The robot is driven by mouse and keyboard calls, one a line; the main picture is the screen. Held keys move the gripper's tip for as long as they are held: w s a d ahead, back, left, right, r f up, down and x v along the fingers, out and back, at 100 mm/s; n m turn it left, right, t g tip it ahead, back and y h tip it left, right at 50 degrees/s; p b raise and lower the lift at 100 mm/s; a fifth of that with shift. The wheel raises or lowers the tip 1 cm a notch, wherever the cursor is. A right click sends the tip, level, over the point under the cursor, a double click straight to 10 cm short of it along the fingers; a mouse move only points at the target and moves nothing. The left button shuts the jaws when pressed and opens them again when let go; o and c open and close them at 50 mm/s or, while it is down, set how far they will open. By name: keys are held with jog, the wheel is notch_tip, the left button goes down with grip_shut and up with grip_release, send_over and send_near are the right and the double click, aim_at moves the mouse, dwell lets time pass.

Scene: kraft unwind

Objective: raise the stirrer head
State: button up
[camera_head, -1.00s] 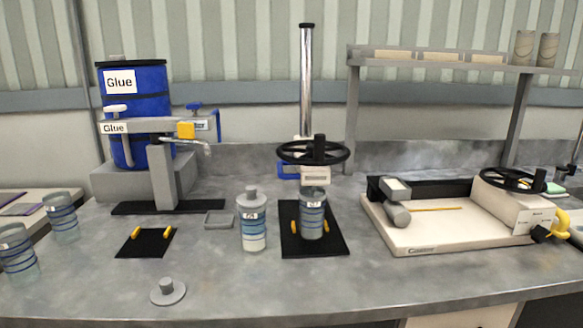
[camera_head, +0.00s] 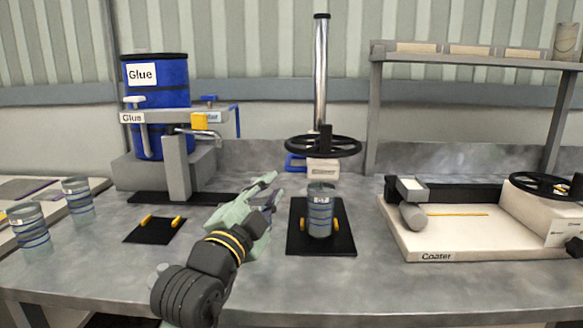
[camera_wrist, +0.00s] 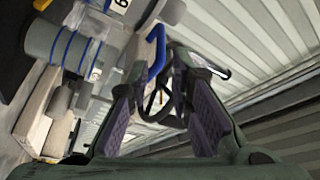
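The stirrer stands at the middle back of the bench. It has a tall chrome column (camera_head: 320,75), a black handwheel (camera_head: 323,146), a pale head (camera_head: 322,168) and a blue handle (camera_head: 294,162) at the head's left. A blue-striped jar (camera_head: 320,212) stands upright on the black base (camera_head: 342,238), directly under the head. My gripper (camera_head: 270,190) is left of the head, apart from it. In the wrist view my gripper (camera_wrist: 158,88) is open and empty, with the handwheel (camera_wrist: 153,108) showing between its fingers and the blue handle (camera_wrist: 157,50) beyond them.
A glue station with a blue drum (camera_head: 160,85) stands at the left, with a black mat (camera_head: 155,231) before it. Striped jars (camera_head: 78,200) stand at the far left. The coater (camera_head: 440,240) and a shelf (camera_head: 470,57) are at the right. My arm covers some bench.

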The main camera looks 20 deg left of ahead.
aim_at(285, 169)
jog(key=p+x, duration=0.2)
jog(key=x, duration=0.6)
jog(key=shift+w, duration=0.15)
grip_shut()
dwell(0.4)
